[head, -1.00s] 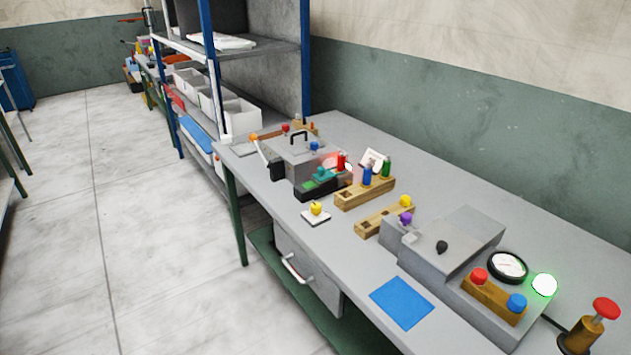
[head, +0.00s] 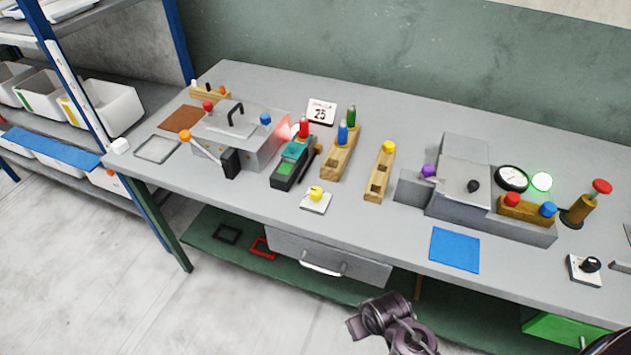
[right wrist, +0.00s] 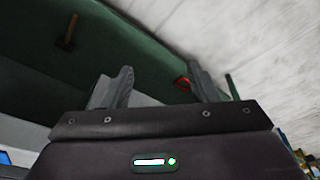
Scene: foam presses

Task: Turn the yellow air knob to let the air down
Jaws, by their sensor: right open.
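A yellow knob (head: 316,193) sits on a small white plate on the grey bench, left of the middle in the head view. My right gripper (right wrist: 162,80) is open and empty in the right wrist view, its two fingers well apart. A dark part of my own arm (head: 390,318) shows at the bottom of the head view, in front of the bench and well apart from the knob; its fingers cannot be made out. My left gripper is not seen.
A teal-topped black device (head: 293,166) stands just behind the knob. Wooden blocks (head: 378,178) with coloured pegs stand to the right. A grey press (head: 465,190), a round gauge (head: 512,178) and a lit green lamp (head: 541,181) are farther right. The bench front near a blue mat (head: 455,249) is clear.

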